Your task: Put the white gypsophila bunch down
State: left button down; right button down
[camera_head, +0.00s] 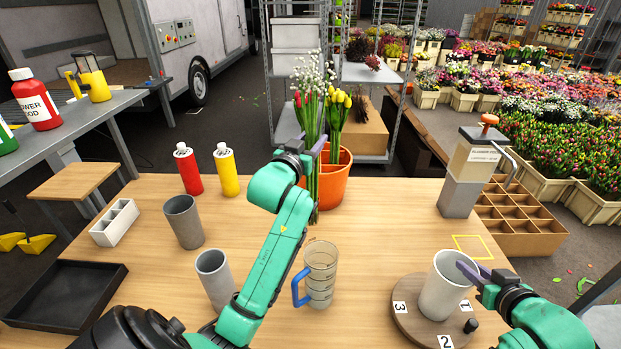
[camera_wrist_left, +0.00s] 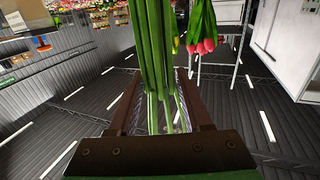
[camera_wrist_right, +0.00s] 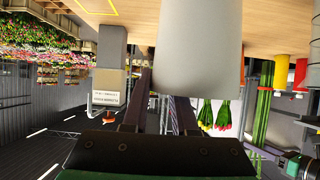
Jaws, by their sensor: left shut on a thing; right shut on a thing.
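The white gypsophila bunch (camera_head: 314,75) is upright, with small white heads above long green stems. My left gripper (camera_head: 312,150) is shut on its stems, which fill the space between the fingers in the left wrist view (camera_wrist_left: 158,60). The stem ends hang in front of the orange bucket (camera_head: 333,182); I cannot tell whether they touch the table. My right gripper (camera_head: 478,272) is shut on the rim of a white vase (camera_head: 440,292), which also shows in the right wrist view (camera_wrist_right: 200,45). The vase stands on a round wooden turntable (camera_head: 415,325) with number labels.
Red and yellow tulips (camera_head: 340,103) stand at the bucket. A measuring jug (camera_head: 322,272), two grey cups (camera_head: 184,222), red and yellow bottles (camera_head: 226,170) and a black tray (camera_head: 65,295) are on the table. A grey dispenser (camera_head: 462,180) stands back right, near a yellow outline (camera_head: 472,247).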

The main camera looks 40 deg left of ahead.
pick_arm(q)
notch_tip(320, 180, down, 11)
jog(key=a, duration=0.1)
jog(key=shift+s+y, duration=0.3)
jog(key=shift+s, duration=0.15)
jog(key=shift+c, duration=1.7)
grip_release()
